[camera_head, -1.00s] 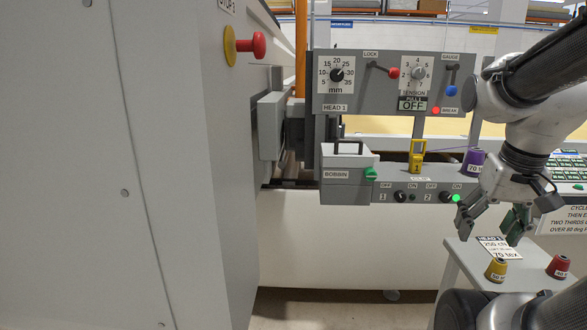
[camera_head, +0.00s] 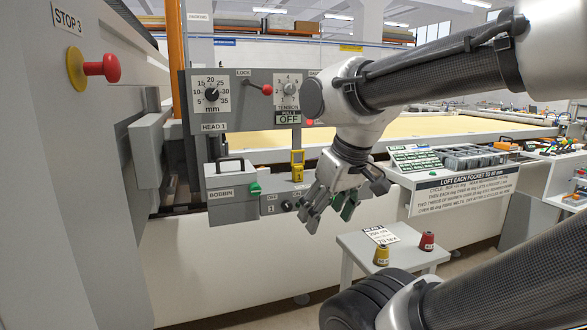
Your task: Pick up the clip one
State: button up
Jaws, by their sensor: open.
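The clip (camera_head: 297,165) is yellow, marked 1 in the earlier frame, and stands upright on the ledge of the head 1 unit. It sits below the panel with the OFF label and right of the BOBBIN box (camera_head: 231,180). My gripper (camera_head: 331,214) is open and empty, its fingers pointing down. It is to the right of the clip and lower in the picture, apart from it. My wrist and arm cover the ledge just right of the clip.
A grey panel (camera_head: 237,123) with dials and a red lock lever stands above the ledge. A red stop button (camera_head: 111,68) juts out at left.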

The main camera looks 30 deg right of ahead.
aim_at(298, 170)
jog(key=j+z, duration=0.35)
jog(key=k+j+z, duration=0.15)
jog(key=j+z, duration=0.2)
jog(key=k+j+z, duration=0.15)
jog(key=z, duration=0.2)
jog(key=j, duration=0.1)
